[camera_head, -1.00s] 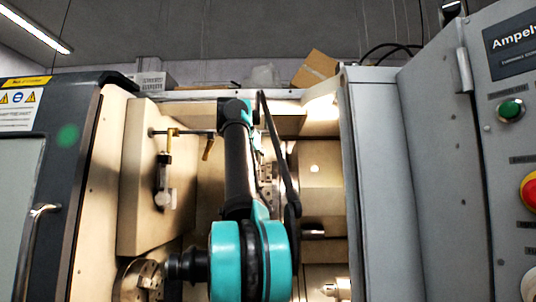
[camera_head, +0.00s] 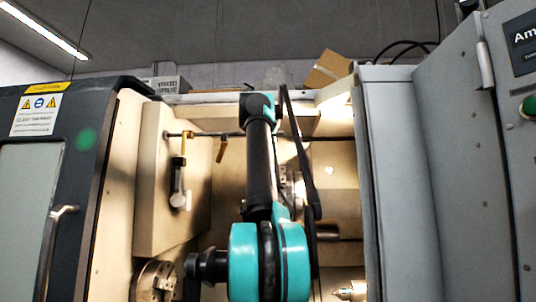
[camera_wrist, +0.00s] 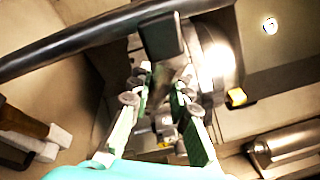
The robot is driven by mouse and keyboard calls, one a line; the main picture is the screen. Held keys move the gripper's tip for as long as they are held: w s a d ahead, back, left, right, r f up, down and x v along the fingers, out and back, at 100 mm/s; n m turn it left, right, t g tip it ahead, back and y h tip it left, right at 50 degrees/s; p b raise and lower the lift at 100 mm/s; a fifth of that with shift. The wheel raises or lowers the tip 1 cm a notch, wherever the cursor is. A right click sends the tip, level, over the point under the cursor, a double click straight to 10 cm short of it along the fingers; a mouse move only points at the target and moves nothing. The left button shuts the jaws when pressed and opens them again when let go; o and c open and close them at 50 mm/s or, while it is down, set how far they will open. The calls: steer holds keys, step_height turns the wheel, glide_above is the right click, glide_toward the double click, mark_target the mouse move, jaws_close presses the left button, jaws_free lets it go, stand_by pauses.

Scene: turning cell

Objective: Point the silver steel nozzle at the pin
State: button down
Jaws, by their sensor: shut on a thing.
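My gripper (camera_wrist: 160,92) shows in the wrist view, its green-edged fingers closed on a dark grey piece (camera_wrist: 168,74). I take this piece to be the silver steel nozzle; it is blurred and partly hidden by the fingers. In the head view my arm hides the gripper and what it holds. A small white round spot (camera_head: 328,170) on the back panel may be the pin; it shows at the upper right of the wrist view (camera_wrist: 270,25), apart from the gripper. I cannot tell where the nozzle points.
A rail carries a brass-topped nozzle (camera_head: 178,180) with a pale end and a smaller brass piece (camera_head: 221,150). A chuck (camera_head: 155,282) is at lower left. A steel cylinder (camera_wrist: 285,143) is right of my fingers. The grey door (camera_head: 400,180) bounds the opening's right.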

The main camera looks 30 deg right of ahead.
steer(key=c, duration=1.4)
jaws_free()
steer(key=shift+s+a, duration=0.1)
steer(key=v, duration=1.1)
steer(key=shift+s+a, duration=0.25)
steer(key=shift+s, duration=0.1)
